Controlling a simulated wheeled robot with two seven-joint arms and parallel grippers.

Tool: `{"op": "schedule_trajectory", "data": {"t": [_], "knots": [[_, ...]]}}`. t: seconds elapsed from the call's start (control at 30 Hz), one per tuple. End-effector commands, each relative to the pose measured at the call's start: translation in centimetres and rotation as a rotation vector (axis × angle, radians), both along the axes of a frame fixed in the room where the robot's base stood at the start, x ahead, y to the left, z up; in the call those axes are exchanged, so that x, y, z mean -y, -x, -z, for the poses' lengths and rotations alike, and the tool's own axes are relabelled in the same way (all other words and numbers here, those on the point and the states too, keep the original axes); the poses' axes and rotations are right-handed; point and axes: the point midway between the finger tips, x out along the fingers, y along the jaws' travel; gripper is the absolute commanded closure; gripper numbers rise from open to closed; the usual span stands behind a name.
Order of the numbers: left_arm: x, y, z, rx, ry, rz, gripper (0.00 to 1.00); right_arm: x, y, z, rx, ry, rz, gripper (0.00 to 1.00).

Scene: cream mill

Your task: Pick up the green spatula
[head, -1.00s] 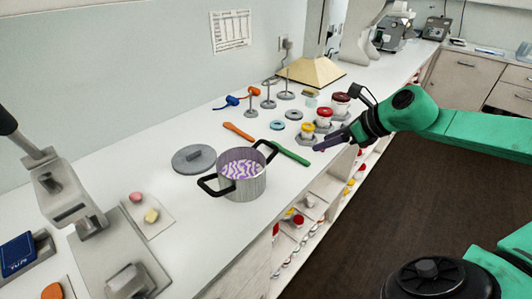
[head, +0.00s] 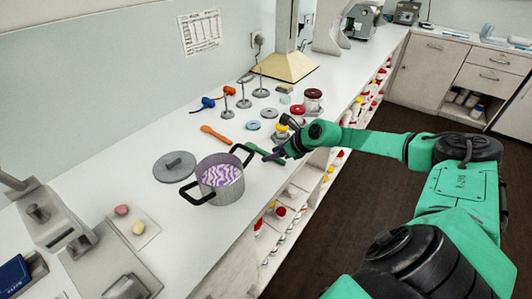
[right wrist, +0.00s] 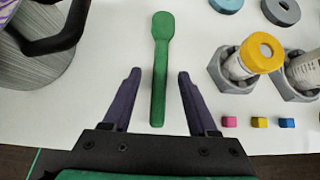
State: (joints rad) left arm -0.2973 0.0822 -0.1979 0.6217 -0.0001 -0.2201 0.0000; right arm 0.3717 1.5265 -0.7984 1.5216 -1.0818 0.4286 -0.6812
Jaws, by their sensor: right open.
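The green spatula (right wrist: 160,68) lies on the white counter in the right wrist view, its wide end pointing away from me and its handle toward my palm. My right gripper (right wrist: 156,75) is open, with one dark finger on each side of the spatula's handle and a gap on both sides. In the head view my right gripper (head: 272,157) is over the front edge of the counter, and part of the spatula (head: 254,148) shows just beyond it. Whether the fingers are level with the handle is hard to tell. My left gripper is not in view.
A grey pot (head: 219,182) with black handles and purple-white contents stands left of the spatula. A yellow-capped jar (right wrist: 257,54) in a grey hex holder stands close on the right, near small coloured cubes (right wrist: 258,122). An orange spatula (head: 215,135) lies behind. Shelves are below the counter.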

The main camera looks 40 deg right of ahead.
Motion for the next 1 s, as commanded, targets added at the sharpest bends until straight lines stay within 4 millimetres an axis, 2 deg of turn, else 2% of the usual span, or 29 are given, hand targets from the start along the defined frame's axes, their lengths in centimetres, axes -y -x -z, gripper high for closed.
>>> {"op": "schedule_trajectory", "data": {"t": [0.03, 0.1, 0.2, 0.53, 0.67, 0.77, 0.83, 1.0], "knots": [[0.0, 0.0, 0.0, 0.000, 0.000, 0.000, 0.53, 0.0, 0.0, 0.0, 0.000, 0.000, 0.000, 0.41], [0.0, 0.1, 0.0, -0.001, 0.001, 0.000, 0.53, 0.0, 0.0, 0.0, 0.000, 0.000, 0.000, 0.68], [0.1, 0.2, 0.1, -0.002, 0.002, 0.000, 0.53, 0.0, 0.0, 0.0, 0.000, 0.001, -0.001, 1.00], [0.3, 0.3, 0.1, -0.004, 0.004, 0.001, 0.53, 0.0, 0.0, -0.1, 0.000, 0.001, -0.001, 1.00], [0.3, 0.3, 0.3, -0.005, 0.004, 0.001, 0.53, 0.1, 0.0, -1.1, 0.002, 0.002, -0.002, 1.00], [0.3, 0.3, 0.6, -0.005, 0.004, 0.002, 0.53, 0.1, 0.0, -2.8, 0.002, 0.004, -0.002, 1.00], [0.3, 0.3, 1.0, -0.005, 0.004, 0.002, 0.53, 0.1, -0.1, -4.7, 0.005, 0.004, -0.001, 1.00], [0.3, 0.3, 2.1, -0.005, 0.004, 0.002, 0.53, 0.1, -0.1, -11.1, 0.007, 0.005, -0.001, 1.00]]}}
